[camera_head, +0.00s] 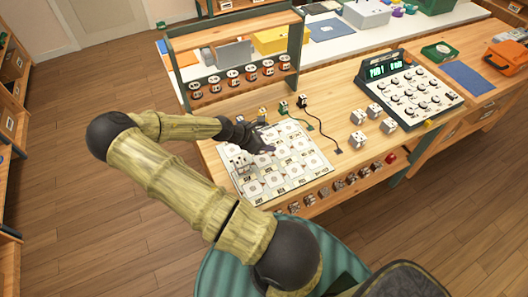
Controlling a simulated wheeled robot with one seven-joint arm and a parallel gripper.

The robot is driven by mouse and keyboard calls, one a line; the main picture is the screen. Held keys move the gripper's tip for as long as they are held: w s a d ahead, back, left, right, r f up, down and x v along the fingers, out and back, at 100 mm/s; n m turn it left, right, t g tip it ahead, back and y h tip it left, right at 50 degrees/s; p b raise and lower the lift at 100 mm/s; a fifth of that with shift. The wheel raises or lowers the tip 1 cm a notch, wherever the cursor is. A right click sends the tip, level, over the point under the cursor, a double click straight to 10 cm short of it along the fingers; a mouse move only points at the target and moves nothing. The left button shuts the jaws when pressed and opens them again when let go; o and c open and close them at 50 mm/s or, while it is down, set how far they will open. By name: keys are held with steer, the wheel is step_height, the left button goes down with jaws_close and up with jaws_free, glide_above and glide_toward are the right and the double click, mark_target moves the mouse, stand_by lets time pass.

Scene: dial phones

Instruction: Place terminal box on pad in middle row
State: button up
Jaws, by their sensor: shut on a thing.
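A white board with a grid of square pads (304,158) lies on the wooden workbench. My gripper (266,149) is low over the upper middle of the board, pointing right. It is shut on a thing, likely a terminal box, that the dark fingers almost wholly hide. A white terminal box (240,163) stands at the left of the board, partly behind my arm. Several more white terminal boxes (359,138) stand loose on the bench right of the board.
A rack with several round dials (233,78) stands behind the board. Small plugs (302,101) with dark cables lie between them. A console with knobs and a green display (408,88) is at the right. Bare wood (335,105) lies between console and cables.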

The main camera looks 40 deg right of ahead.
steer(key=shift+f, duration=0.8)
steer(key=shift+s+d+f, duration=0.1)
steer(key=shift+f, duration=0.15)
steer(key=shift+f+p, duration=0.35)
steer(key=shift+f, duration=1.25)
steer(key=shift+f, duration=0.65)
steer(key=o, duration=1.1)
